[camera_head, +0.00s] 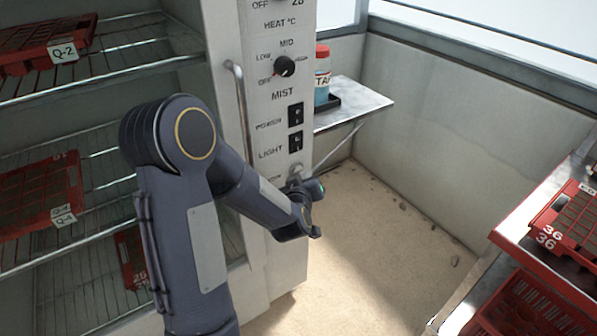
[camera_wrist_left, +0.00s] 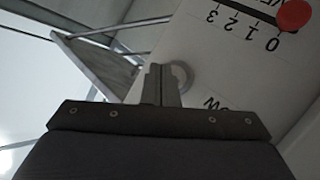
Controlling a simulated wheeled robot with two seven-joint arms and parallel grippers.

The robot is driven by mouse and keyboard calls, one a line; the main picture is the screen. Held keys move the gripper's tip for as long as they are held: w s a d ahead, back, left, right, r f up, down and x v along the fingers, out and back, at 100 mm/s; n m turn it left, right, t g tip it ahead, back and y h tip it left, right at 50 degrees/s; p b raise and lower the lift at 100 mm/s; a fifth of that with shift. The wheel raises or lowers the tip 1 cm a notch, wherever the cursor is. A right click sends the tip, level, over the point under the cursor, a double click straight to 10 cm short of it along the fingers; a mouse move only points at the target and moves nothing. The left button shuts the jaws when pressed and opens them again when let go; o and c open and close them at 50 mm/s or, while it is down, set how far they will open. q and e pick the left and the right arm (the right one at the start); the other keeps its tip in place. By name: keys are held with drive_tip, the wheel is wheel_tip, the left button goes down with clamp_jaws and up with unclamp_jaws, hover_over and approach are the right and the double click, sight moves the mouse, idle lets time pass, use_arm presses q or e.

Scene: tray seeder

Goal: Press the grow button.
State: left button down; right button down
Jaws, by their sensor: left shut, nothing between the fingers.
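The grow button is a pale round disc (camera_wrist_left: 182,76) on the cabinet's white panel in the left wrist view, with a partly hidden label ending in "OW" beside it. My left gripper (camera_wrist_left: 162,72) is shut and empty, its fingertips at the button and covering part of it. I cannot tell whether they touch it. In the head view my left gripper (camera_head: 298,184) is at the lower part of the panel, below the light switch (camera_head: 295,140), and mostly hidden by my own wrist. My right gripper is not in view.
Above are the power switch (camera_head: 296,114) and mist knob (camera_head: 284,66). A vertical handle (camera_head: 238,110) stands left of the panel. A small shelf (camera_head: 368,104) with a bottle (camera_head: 322,78) juts out right. A red slider knob (camera_wrist_left: 295,15) is near the button. Red trays (camera_head: 560,225) lie at right.

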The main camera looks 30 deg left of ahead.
use_arm(q)
drive_tip(key=d, duration=0.1)
drive_tip(key=s+d, duration=0.1)
drive_tip(key=d, duration=0.1)
drive_tip(key=s+d, duration=0.1)
drive_tip(key=shift+d, duration=0.3)
drive_tip(key=shift+r, duration=0.1)
idle(0.4)
drive_tip(key=s+d+r+m+g+h, duration=0.2)
drive_tip(key=s+d+r+m+h, duration=0.3)
drive_tip(key=s+d+r+h, duration=0.25)
drive_tip(key=s+d+f+m+g+h, duration=0.15)
drive_tip(key=s+m+g, duration=0.35)
drive_tip(key=s, duration=1.5)
wheel_tip(320, 180, up, 16)
drive_tip(key=d+n+p, duration=0.1)
drive_tip(key=p, duration=1.5)
drive_tip(key=shift+w+r+g+h+p, duration=0.15)
drive_tip(key=shift+g+h+p, duration=0.25)
